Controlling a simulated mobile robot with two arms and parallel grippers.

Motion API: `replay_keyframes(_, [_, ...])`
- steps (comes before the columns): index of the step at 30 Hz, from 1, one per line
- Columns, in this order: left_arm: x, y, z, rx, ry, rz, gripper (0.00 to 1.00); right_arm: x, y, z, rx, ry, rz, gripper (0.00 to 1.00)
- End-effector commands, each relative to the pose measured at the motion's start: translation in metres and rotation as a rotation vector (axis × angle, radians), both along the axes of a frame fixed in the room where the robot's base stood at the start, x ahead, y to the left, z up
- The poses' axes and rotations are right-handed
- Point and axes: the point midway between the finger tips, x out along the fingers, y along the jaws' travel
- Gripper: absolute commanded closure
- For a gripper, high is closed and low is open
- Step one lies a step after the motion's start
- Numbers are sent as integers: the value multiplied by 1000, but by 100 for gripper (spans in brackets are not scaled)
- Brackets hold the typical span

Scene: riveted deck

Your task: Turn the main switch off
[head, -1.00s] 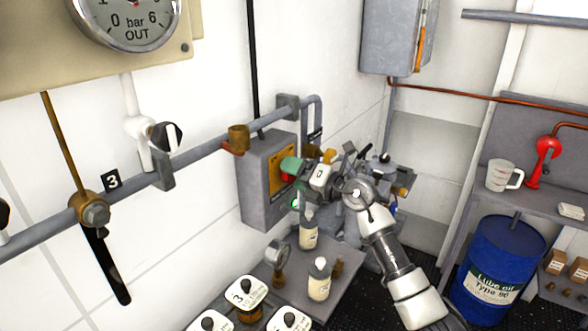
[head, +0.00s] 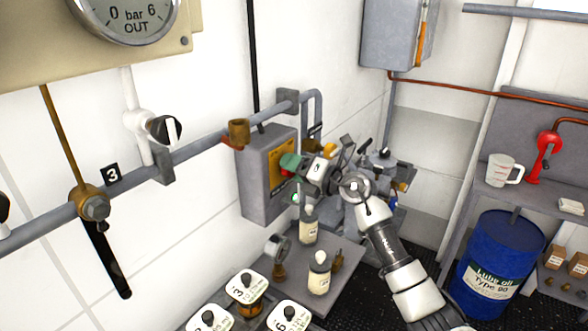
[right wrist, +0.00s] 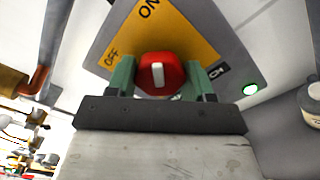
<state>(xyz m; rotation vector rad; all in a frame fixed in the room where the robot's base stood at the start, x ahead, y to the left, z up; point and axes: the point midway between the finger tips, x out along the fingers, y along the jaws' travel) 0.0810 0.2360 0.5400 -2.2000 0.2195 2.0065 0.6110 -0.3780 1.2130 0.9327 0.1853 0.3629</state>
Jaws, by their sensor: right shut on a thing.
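The main switch is a red knob (right wrist: 160,88) with a white mark, on a yellow plate (right wrist: 186,32) lettered ON and OFF. In the right wrist view the mark stands upright, towards the ON lettering at the top; OFF is to the left. The plate is on the front of a grey box (head: 256,192) on the wall. My right gripper (right wrist: 164,78) has its green fingers on both sides of the knob, shut on it. My left gripper is not in view.
A green lamp (right wrist: 250,89) glows on the box beside the switch. A grey pipe (head: 205,150) runs along the wall above it. Bottles (head: 319,274) and a small gauge (head: 278,247) stand on the bench below. A blue drum (head: 497,265) stands at right.

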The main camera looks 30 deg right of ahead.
Motion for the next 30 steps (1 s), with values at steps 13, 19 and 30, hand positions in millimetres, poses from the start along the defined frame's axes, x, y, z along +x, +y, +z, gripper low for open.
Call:
replay_keyframes(13, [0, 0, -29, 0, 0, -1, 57, 0, -1, -4, -301, -123, -1, 72])
replay_keyframes(19, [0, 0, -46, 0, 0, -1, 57, 0, 0, -4, -478, -195, 0, 72])
replay_keyframes(30, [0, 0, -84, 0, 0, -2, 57, -1, 0, -5, -802, -330, 0, 72])
